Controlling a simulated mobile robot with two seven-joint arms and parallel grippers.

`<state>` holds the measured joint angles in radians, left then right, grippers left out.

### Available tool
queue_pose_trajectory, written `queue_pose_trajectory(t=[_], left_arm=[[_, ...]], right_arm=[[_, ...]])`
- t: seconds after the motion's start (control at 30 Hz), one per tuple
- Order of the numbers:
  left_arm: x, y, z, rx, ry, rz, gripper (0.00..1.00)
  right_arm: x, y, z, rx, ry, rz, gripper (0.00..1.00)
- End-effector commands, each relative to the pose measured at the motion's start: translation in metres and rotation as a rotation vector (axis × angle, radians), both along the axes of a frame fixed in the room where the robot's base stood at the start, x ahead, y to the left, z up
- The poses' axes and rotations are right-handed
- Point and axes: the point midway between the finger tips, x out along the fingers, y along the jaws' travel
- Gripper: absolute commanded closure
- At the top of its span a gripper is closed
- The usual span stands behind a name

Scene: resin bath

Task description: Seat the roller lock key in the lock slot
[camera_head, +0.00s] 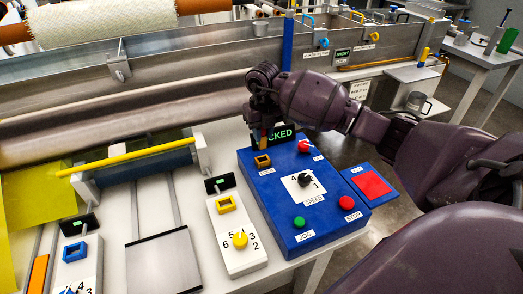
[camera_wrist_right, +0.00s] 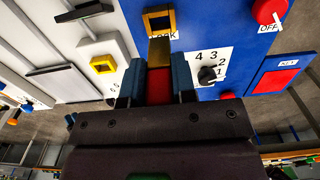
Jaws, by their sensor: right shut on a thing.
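The roller lock key is held in my right gripper (camera_head: 263,118). In the right wrist view the key (camera_wrist_right: 160,82) has a red body between the two blue-grey fingers (camera_wrist_right: 159,84) and a brass-brown tip. The lock slot (camera_head: 263,161) is a brass-coloured square frame on the blue control panel (camera_head: 305,235). It also shows in the right wrist view (camera_wrist_right: 146,23), with a LOCK label partly covered by the key's tip. In the head view the key is above and behind the slot, apart from it. My left gripper is out of view.
The panel carries a red-and-white OFF knob (camera_head: 305,146), a black speed dial (camera_head: 305,180), a green jog button (camera_head: 299,222) and a red stop button (camera_head: 346,202). A black sign (camera_head: 282,135) ending in "CKED" stands behind. A white box (camera_head: 238,240) with a yellow socket stands left.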

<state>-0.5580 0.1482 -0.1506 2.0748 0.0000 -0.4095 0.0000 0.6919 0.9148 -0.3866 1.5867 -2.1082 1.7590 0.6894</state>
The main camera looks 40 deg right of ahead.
Motion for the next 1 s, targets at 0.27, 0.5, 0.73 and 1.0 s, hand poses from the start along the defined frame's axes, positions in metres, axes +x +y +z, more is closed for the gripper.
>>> queue_pose_trajectory(t=[0.27, 0.5, 0.73, 1.0], left_arm=[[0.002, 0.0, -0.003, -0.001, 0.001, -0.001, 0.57], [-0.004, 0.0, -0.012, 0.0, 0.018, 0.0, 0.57], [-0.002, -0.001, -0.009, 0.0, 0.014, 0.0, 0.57], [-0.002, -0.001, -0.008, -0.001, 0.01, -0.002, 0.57]], right_arm=[[0.0, 0.0, -0.017, 0.0, 0.002, 0.0, 0.98], [-0.001, 0.001, -0.056, 0.001, 0.006, 0.0, 0.98], [0.0, 0.0, -0.065, 0.0, -0.001, 0.0, 0.98], [0.0, 0.0, -0.068, -0.001, 0.0, 0.0, 0.98]])
